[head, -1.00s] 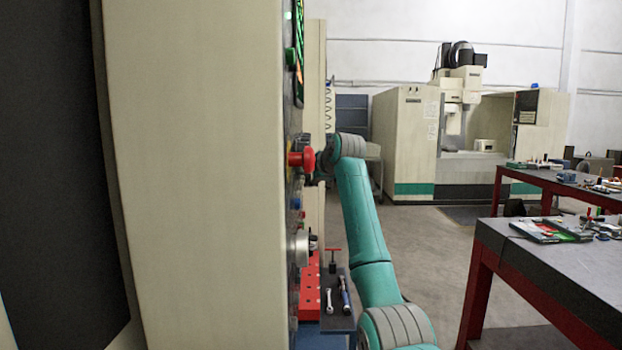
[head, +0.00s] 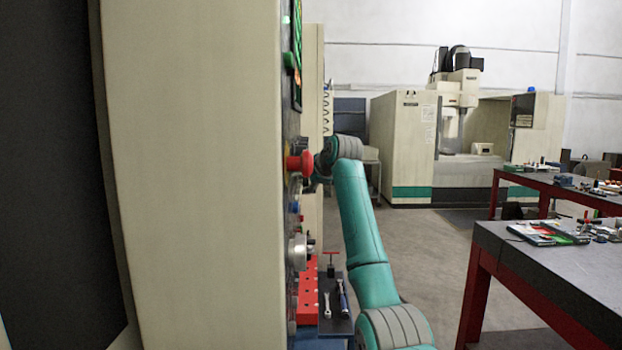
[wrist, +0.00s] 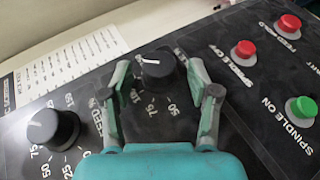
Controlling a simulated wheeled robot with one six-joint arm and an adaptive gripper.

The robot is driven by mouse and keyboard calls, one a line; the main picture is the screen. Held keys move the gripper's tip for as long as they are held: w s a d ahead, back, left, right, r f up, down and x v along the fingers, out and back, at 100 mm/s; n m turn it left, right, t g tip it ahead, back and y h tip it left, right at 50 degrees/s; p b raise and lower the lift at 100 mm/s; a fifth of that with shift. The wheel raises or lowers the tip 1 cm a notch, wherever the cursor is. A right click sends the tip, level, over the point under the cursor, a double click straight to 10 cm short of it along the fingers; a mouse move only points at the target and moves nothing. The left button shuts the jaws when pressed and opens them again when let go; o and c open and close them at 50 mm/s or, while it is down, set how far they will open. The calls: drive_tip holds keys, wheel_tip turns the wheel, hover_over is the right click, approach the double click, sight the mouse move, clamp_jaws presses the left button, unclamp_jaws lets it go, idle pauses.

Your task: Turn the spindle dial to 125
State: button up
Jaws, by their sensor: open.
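In the wrist view, a black round dial knob (wrist: 157,76) with a white pointer mark stands on the dark control panel (wrist: 165,125). Its pointer faces up and slightly left in the picture; the numbers 50 and 75 show below it, other markings partly hidden. My gripper (wrist: 159,68) is open, with one finger on each side of this knob; I cannot tell whether they touch it. A second similar dial (wrist: 58,130) sits at the left, its pointer toward the upper left. The dial labels are partly covered, so I cannot read which is the spindle dial. The head view hides my gripper.
Red buttons (wrist: 243,50) (wrist: 288,24) and a green spindle-on button (wrist: 303,108) lie right of my gripper. In the head view, a red mushroom button (head: 301,163) sticks out from the panel. A workbench (head: 560,262) stands right, with open floor between.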

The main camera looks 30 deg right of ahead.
drive_tip(key=v, duration=1.1)
drive_tip(key=shift+s+r, duration=0.15)
drive_tip(key=shift+s, duration=0.2)
drive_tip(key=shift+a, duration=0.1)
